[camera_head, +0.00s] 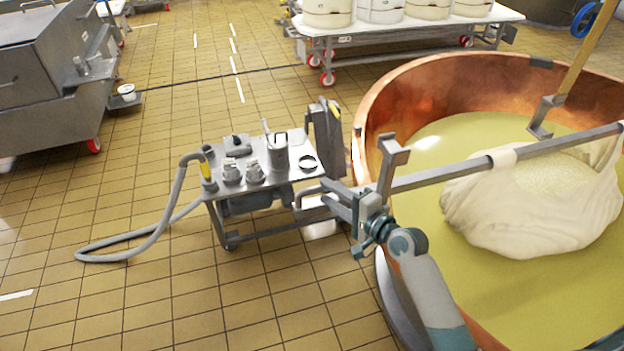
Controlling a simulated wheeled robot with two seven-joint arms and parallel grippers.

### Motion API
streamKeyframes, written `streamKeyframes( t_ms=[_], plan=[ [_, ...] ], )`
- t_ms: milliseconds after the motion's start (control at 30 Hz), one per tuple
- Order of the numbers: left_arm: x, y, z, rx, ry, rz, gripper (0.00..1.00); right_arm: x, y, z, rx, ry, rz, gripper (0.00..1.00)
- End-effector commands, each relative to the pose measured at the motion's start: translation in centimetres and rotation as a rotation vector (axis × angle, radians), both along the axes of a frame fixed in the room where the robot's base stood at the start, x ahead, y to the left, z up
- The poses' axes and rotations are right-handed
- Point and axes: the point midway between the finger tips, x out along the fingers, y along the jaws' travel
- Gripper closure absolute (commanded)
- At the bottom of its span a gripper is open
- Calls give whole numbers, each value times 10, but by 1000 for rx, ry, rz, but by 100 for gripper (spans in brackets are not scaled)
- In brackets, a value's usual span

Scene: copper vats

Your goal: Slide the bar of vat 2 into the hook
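A copper vat (440,97) holding yellow liquid fills the right side. A grey bar (440,176) slants across it, its left end by the near-left rim. A white cloth (500,215) with pale curd hangs from the bar into the liquid. A grey metal hook (543,118) hangs from a yellow strap over the far part of the vat, apart from the bar in the picture.
A steel cart (285,178) with pump parts and a grey hose (150,243) stands just left of the vat. A white table (390,28) with round moulds is behind. A grey machine (50,75) stands at upper left. Tiled floor is clear at lower left.

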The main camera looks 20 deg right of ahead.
Motion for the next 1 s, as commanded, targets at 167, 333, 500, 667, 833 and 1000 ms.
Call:
streamKeyframes(
  t_ms=[167, 333, 500, 667, 833, 1000],
  plan=[
    [0, 0, 7, 0, 0, 0, 57, 30, 14, -4, 1, 0, 1, 66],
    [0, 0, 11, 0, 0, 0, 57, 51, 24, -9, 1, 0, 1, 66],
    [0, 0, 12, 0, 0, 0, 57, 63, 29, -12, 1, 0, 0, 66],
    [0, 0, 12, 0, 0, 1, 57, 66, 31, -13, 0, 1, 1, 66],
    [0, 0, 12, 0, 0, 1, 57, 66, 31, -13, 0, 0, 1, 66],
    [0, 0, 12, 0, 0, 1, 57, 66, 31, -13, 0, 0, 1, 95]
  ],
)
